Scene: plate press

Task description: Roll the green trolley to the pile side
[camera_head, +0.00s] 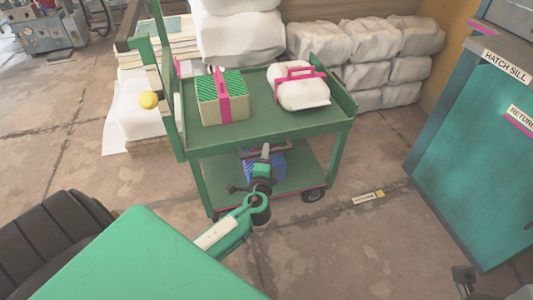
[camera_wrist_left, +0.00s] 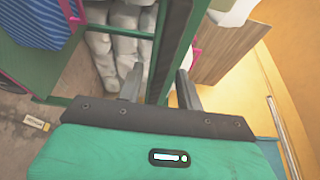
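The green trolley (camera_head: 262,118) stands mid-picture in the head view, with two shelves and tall posts on its left side. On its top shelf are a green-striped box with a pink strap (camera_head: 222,97) and a white bundle with a pink strap (camera_head: 300,88). A blue-striped package (camera_head: 273,163) sits on the lower shelf, partly hidden by my left gripper (camera_head: 265,150). In the left wrist view, my left gripper (camera_wrist_left: 158,85) has its fingers apart, with a dark green trolley bar (camera_wrist_left: 170,50) between them in the picture; contact is unclear. Part of my right gripper (camera_head: 464,278) shows at lower right.
Piled white sacks (camera_head: 370,45) stand close behind the trolley. A teal cabinet (camera_head: 460,165) marked "HATCH SILL" stands at right. A small floor tag (camera_head: 368,198) lies between it and the trolley. Bare floor lies in front.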

